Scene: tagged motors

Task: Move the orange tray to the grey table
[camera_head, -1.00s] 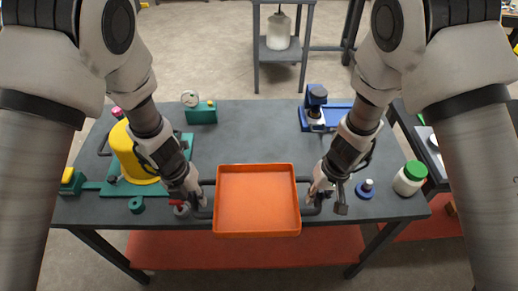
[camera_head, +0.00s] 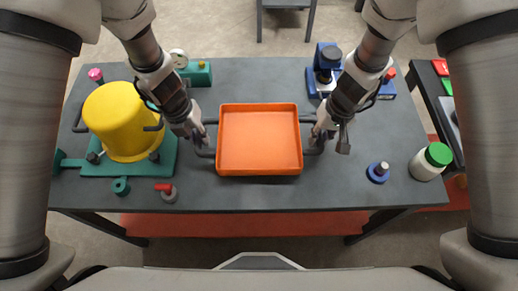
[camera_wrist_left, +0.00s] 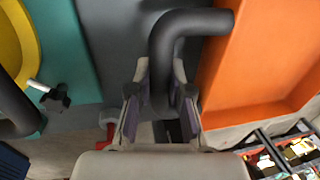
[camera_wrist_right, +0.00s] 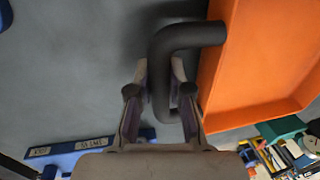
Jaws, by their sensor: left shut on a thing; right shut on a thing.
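The orange tray (camera_head: 260,140) is empty, with a dark handle on each side. It is over the middle of the grey table (camera_head: 240,192); whether it touches the top or is held just above it, I cannot tell. My left gripper (camera_head: 203,139) is shut on the tray's left handle, which also shows in the left wrist view (camera_wrist_left: 166,60). My right gripper (camera_head: 316,137) is shut on the right handle, which shows between the fingers in the right wrist view (camera_wrist_right: 162,65).
A yellow pot (camera_head: 122,120) on a green base stands left of the tray. A red-handled valve (camera_head: 167,191) lies near the front edge. A blue device (camera_head: 327,68) stands back right. A blue knob (camera_head: 378,171) and a green-lidded jar (camera_head: 431,161) are at right.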

